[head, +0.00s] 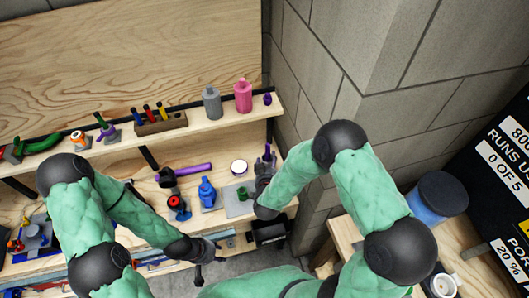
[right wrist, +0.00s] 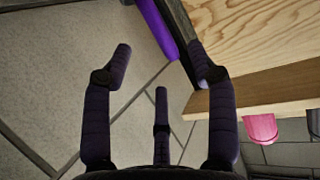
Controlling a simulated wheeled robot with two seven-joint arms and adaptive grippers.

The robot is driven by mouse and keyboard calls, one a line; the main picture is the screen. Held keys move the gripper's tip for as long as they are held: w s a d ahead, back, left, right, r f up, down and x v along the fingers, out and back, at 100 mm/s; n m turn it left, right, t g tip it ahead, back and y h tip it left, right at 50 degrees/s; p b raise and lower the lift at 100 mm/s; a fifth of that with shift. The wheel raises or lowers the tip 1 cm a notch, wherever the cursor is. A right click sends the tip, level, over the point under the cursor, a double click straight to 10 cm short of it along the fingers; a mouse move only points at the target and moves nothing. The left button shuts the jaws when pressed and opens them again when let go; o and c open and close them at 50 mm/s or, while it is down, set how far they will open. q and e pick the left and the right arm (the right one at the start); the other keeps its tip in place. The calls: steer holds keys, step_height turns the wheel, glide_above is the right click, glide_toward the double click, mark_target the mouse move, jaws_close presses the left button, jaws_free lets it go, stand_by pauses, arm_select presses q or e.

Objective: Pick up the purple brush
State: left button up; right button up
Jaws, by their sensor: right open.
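A purple-handled tool (head: 190,170) with a dark head lies on the workbench in the head view; it looks like the purple brush, but its bristles are too small to make out. My right gripper (head: 267,158) is at the right end of the bench, to the right of this tool and apart from it. In the right wrist view my right gripper (right wrist: 160,65) is open and empty. A long purple piece (right wrist: 157,28) shows beyond its fingertips; I cannot tell which thing it belongs to. My left gripper (head: 206,252) is low at the bench's front edge, its fingers unclear.
A blue item (head: 207,192), a red and dark item (head: 177,205) and a round white-topped container (head: 239,167) stand on the bench. The shelf (head: 190,122) above holds a grey bottle (head: 212,103) and a pink bottle (head: 243,96). A block wall (head: 330,60) bounds the right side.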

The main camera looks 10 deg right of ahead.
mark_target(269, 152)
steer(key=b+x, duration=0.1)
steer(key=x, duration=0.8)
steer(key=shift+d+f, duration=0.1)
steer(key=shift+f, duration=0.15)
steer(key=shift+c, duration=0.3)
steer(key=c, duration=1)
